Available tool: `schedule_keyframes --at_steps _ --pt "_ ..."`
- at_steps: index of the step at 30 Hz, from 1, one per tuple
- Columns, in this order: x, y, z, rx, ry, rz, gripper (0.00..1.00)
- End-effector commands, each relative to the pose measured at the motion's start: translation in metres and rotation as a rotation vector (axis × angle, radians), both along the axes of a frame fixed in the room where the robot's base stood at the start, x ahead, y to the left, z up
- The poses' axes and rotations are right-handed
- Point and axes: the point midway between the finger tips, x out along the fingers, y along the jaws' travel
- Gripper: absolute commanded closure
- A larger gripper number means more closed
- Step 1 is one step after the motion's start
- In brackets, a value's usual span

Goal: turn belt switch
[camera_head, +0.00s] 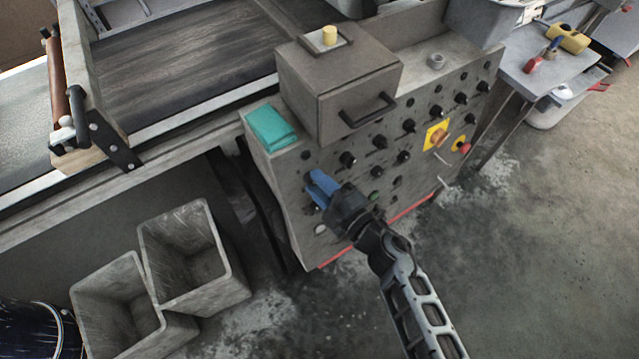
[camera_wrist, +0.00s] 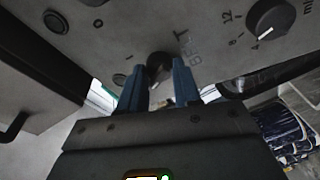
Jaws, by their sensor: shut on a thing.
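The grey control panel (camera_head: 330,160) stands at the end of the conveyor and carries several rows of black knobs. My gripper (camera_head: 318,188) has blue fingers and is at the panel's lower left part. In the wrist view the two blue fingers are on either side of a small dark switch knob (camera_wrist: 159,65) and shut on it. A mark like "I" shows on one side of the knob and an "O" on the other, with lettering close by. In the head view my fingers hide this knob. Which way it points is hard to tell.
A dial with numbers (camera_wrist: 268,18) and a round button (camera_wrist: 56,22) sit near the knob. A grey box with a black handle (camera_head: 368,108) and a teal block (camera_head: 270,127) top the panel. Two empty grey bins (camera_head: 190,255) stand below left. Open floor lies right.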

Motion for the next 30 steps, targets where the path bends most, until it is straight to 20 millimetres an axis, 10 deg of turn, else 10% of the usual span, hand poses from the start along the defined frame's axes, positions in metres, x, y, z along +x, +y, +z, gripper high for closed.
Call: schedule_keyframes --at_steps 6,7,15,30 --pt "0.000 0.000 -0.001 -0.001 0.000 0.000 0.98" --pt "0.000 0.000 -0.001 -0.001 0.000 0.000 0.67" --pt "0.000 0.000 0.000 -0.001 0.001 0.000 0.42" --pt "-0.025 -0.022 0.001 0.000 0.002 -0.002 0.42"
